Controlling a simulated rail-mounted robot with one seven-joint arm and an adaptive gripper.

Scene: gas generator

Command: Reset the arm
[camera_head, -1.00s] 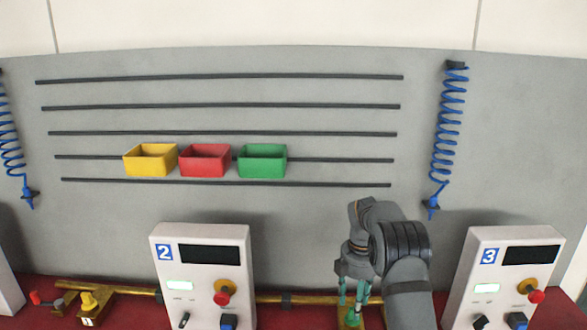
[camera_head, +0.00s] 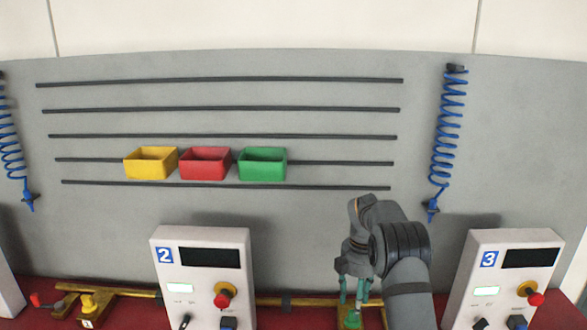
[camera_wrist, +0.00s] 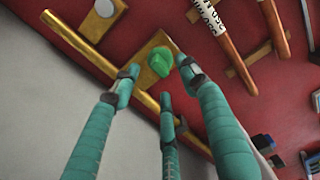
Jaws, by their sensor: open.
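My gripper (camera_head: 354,290) is low at the bottom of the head view, between control boxes 2 and 3. In the wrist view its teal fingers (camera_wrist: 158,100) are spread open. A green knob (camera_wrist: 160,62) on a brass plate (camera_wrist: 150,44) lies just beyond the fingertips, with nothing held between them. The knob also shows at the bottom edge of the head view (camera_head: 352,320), partly hidden by the fingers. Whether a finger touches the knob, I cannot tell.
A brass pipe (camera_head: 130,291) runs along the red bench. Control box 2 (camera_head: 168,280) stands left of my arm and control box 3 (camera_head: 482,265) right. Yellow, red (camera_head: 205,164) and green bins hang on the grey back panel.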

